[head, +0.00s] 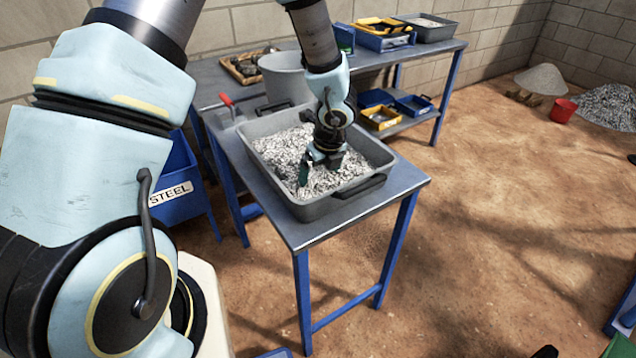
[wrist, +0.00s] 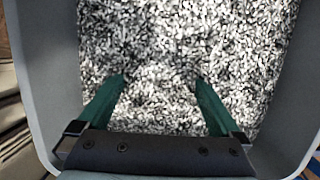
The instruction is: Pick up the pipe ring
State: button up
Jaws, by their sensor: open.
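No pipe ring can be made out in either view. My gripper (head: 312,172) is over the grey tray (head: 322,208) of shredded grey-white material (head: 276,150) on the metal table. In the wrist view my gripper (wrist: 160,92) shows two green fingers spread wide apart with nothing between them. The shredded material (wrist: 160,45) fills the view beyond the fingers, inside the tray walls (wrist: 35,80). I cannot tell whether the fingertips touch the material.
A grey bucket (head: 287,80) and a red-handled tool (head: 227,102) are behind the tray. Blue and yellow bins (head: 380,116) sit on a lower shelf. A blue STEEL bin (head: 178,192) stands left of the table. The dirt floor at right is mostly open.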

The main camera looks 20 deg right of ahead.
jog(key=shift+c, duration=0.2)
grip_shut()
dwell(0.5)
